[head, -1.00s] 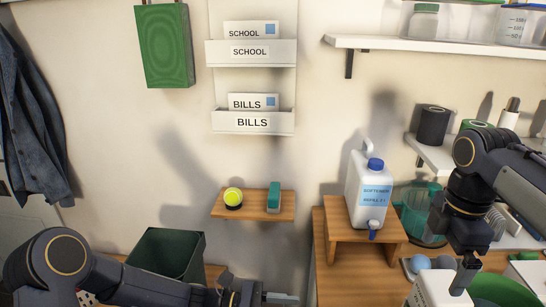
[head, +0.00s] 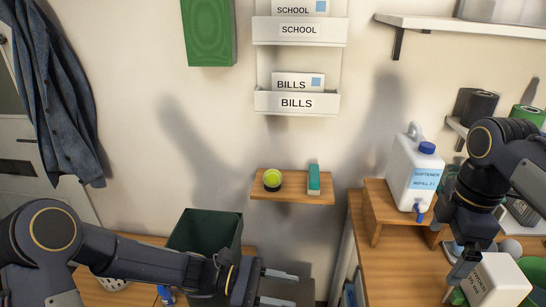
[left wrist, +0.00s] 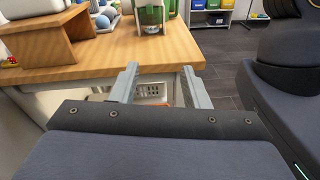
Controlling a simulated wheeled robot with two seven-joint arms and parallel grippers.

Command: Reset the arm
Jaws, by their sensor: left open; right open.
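My left gripper (head: 278,287) is open and empty, low in the middle of the head view, in front of the wall and below the small wooden shelf. Its two fingers also show apart in the left wrist view (left wrist: 163,85), by a wooden counter edge, with nothing between them. My right gripper (head: 459,268) is at the lower right, pointing down beside a white box (head: 499,281) with dark lettering. Its fingers are partly hidden, and I cannot tell whether they touch the box.
A small shelf (head: 290,199) holds a tennis ball (head: 272,179) and a green-teal block (head: 313,180). A softener jug (head: 411,168) stands on a wooden riser (head: 378,207). A dark green bin (head: 205,232) is behind my left arm. A white basket (left wrist: 150,91) shows below the counter (left wrist: 150,52).

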